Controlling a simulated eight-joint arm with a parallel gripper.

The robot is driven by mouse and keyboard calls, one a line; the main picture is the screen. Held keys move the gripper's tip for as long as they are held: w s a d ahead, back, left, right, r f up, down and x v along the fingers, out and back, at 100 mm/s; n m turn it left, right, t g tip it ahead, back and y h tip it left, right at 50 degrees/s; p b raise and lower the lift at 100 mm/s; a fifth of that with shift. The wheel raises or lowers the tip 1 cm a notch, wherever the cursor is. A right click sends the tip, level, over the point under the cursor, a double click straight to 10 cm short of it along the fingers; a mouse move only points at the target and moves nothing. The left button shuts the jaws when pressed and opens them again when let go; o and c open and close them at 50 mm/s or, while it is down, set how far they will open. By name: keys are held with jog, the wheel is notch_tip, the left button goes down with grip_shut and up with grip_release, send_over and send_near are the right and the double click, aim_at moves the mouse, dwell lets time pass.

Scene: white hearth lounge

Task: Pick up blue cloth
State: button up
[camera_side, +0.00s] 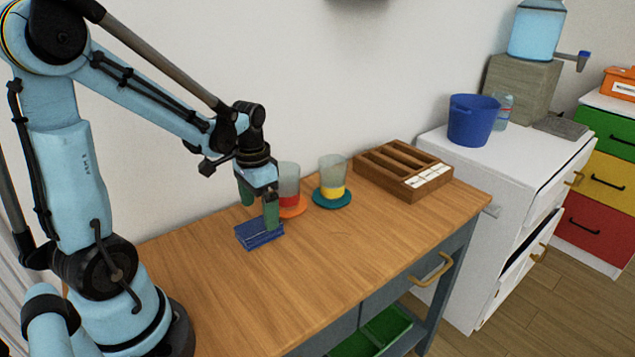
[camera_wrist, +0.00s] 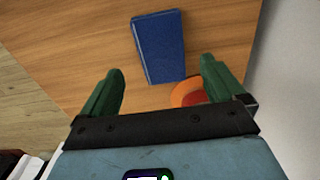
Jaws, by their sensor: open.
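The blue cloth (camera_side: 260,234) is a folded rectangle lying flat on the wooden table. In the wrist view the blue cloth (camera_wrist: 159,46) lies ahead of and between the two green fingers, apart from both. My gripper (camera_side: 258,209) hangs just above and beside the cloth in the side view, and one finger partly overlaps it there. I cannot tell the exact height of the fingertips over the cloth.
A glass with red contents (camera_side: 289,188) stands on an orange coaster (camera_side: 294,212) close behind my gripper. A glass with yellow contents (camera_side: 332,178) stands on a teal coaster (camera_side: 333,203). A wooden box (camera_side: 405,184) is further right. The table front (camera_side: 340,265) is clear.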

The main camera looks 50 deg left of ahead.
aim_at(259, 226)
jog(key=shift+s+a+f, duration=0.1)
jog(key=shift+f, duration=1.15)
jog(key=shift+s+f, duration=0.1)
jog(key=shift+f, duration=1.15)
jog(key=shift+c, duration=0.2)
jog(key=c, duration=1.2)
jog(key=shift+r, duration=0.7)
jog(key=r, duration=0.1)
jog(key=d+r, duration=0.1)
jog(key=r, duration=0.1)
jog(key=shift+d+r, duration=0.15)
jog(key=shift+r, duration=0.05)
jog(key=s+d+r, duration=0.1)
jog(key=d+r, duration=0.5)
jog(key=d, duration=0.4)
jog(key=shift+s+d, duration=0.15)
jog(key=shift+r, duration=0.1)
